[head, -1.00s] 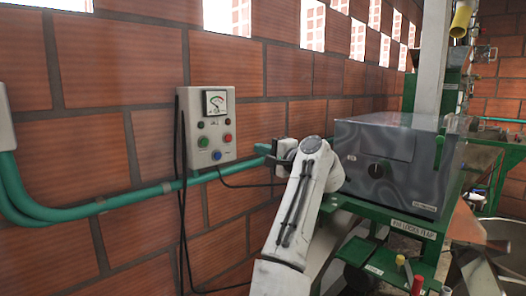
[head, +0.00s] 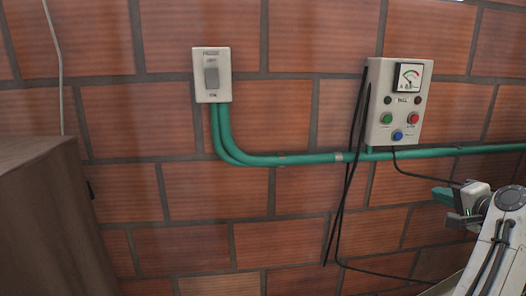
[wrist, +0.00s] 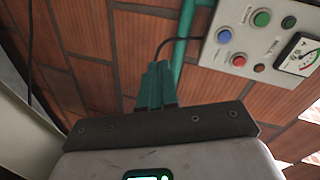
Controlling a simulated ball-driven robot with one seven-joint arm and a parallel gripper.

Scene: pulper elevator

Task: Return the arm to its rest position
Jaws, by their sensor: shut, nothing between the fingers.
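My arm (head: 497,240) is white and bent, at the lower right of the head view. My gripper (head: 441,194), with teal fingers, points left in front of the brick wall, below the conduit. In the wrist view my gripper (wrist: 158,72) shows its fingers together, with nothing between them. They overlap part of the teal conduit in that view, but I cannot tell the distance between them. Much of the arm is cut off by the head view's right edge.
A control box (head: 396,104) with a dial and buttons is on the wall; it also shows in the wrist view (wrist: 262,38). A switch (head: 212,75) is further left, joined to the conduit (head: 310,159). Black cables (head: 345,190) hang below. Brown furniture (head: 45,225) stands at left.

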